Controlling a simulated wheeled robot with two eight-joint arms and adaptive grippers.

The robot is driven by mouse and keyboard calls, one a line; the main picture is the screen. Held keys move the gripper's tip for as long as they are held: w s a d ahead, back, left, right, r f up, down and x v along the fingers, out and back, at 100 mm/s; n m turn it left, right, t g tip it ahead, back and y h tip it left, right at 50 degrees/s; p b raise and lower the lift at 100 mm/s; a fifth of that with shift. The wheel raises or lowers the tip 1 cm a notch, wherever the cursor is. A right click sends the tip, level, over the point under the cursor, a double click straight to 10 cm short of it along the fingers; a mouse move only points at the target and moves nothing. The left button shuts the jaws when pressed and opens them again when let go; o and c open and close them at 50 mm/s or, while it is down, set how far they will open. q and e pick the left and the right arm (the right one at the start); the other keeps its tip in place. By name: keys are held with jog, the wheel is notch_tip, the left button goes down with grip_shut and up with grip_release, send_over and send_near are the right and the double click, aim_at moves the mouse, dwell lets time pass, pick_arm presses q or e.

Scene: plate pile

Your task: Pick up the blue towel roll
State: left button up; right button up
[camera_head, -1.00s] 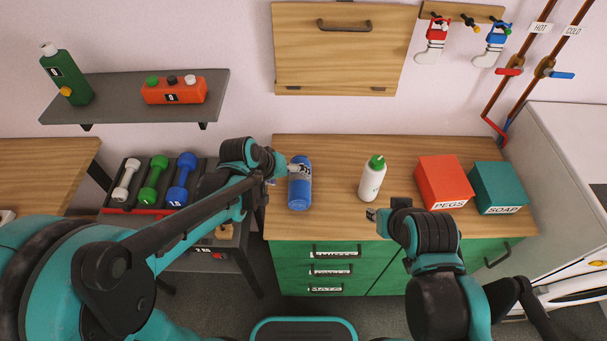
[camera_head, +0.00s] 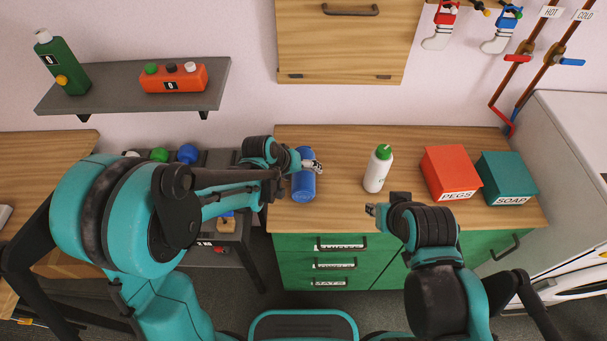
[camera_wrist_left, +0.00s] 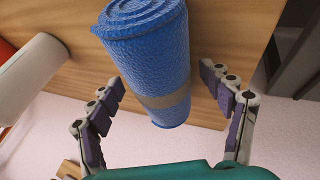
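The blue towel roll (camera_head: 303,188) stands on the wooden counter top, near its left end. In the left wrist view the towel roll (camera_wrist_left: 150,50) is large, with a tan band around it. My left gripper (camera_head: 311,166) is at the roll's upper part in the head view. In the left wrist view my left gripper (camera_wrist_left: 158,80) is open, with one finger on each side of the roll and gaps still showing.
A white bottle with a green cap (camera_head: 378,170) stands right of the roll. A red PEGS box (camera_head: 450,172) and a teal SOAP box (camera_head: 507,178) are farther right on the counter (camera_head: 340,210). A grey shelf (camera_head: 120,101) hangs at the left.

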pick_arm(q)
jog(key=c, duration=1.2)
jog(key=shift+r, duration=0.1)
